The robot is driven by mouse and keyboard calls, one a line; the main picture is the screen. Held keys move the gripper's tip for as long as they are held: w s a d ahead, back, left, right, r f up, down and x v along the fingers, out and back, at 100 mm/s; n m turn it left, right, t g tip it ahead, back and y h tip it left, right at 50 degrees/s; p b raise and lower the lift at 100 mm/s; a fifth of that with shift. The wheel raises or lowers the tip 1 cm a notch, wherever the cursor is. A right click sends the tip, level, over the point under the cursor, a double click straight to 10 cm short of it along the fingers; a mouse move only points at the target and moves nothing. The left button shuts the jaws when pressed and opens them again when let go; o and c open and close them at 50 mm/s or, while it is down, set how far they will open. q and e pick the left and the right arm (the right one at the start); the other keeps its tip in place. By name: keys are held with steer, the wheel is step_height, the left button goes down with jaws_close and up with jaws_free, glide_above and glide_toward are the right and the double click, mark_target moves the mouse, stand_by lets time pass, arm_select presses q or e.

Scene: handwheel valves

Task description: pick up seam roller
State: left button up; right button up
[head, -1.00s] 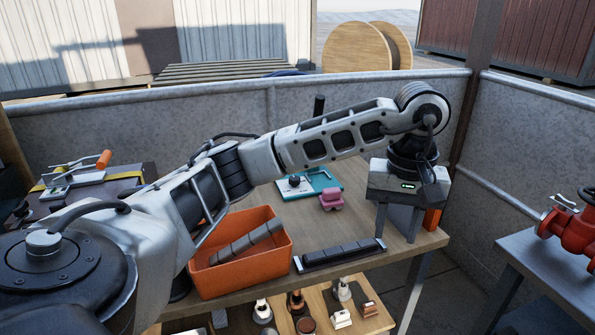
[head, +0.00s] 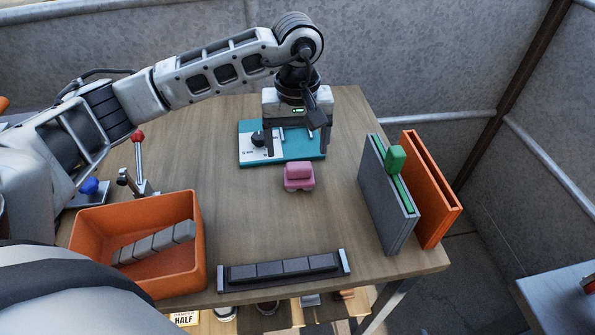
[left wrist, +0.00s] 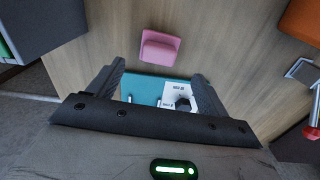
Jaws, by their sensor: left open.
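I cannot tell for certain which thing is the seam roller. A small pink piece (head: 299,177) with rounded pale lower corners sits on the wooden table (head: 220,175), just in front of a teal board (head: 290,151). The board has a white panel, a black knob (head: 257,139) and a small pale rod. My left gripper (head: 297,143) is open, pointing down over the board, with nothing seen held. In the left wrist view the teal board (left wrist: 146,88) and black knob (left wrist: 182,103) show between the fingers, and the pink piece (left wrist: 160,47) lies beyond the fingertips.
Grey (head: 385,200) and orange (head: 437,195) upright panels stand at the right, with a green block (head: 396,158). An orange bin (head: 188,275) holds grey blocks. A dark block rack (head: 285,271) lies at the front edge. A red-knobbed lever (head: 138,150) stands left.

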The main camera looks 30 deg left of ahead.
mark_target(299, 163)
arm_select(q)
step_height(299, 163, down, 3)
steer(key=shift+r, duration=0.2)
steer(key=f+p, duration=0.1)
steer(key=f, duration=0.4)
steer(key=shift+d, duration=0.2)
steer(key=c, duration=1.1)
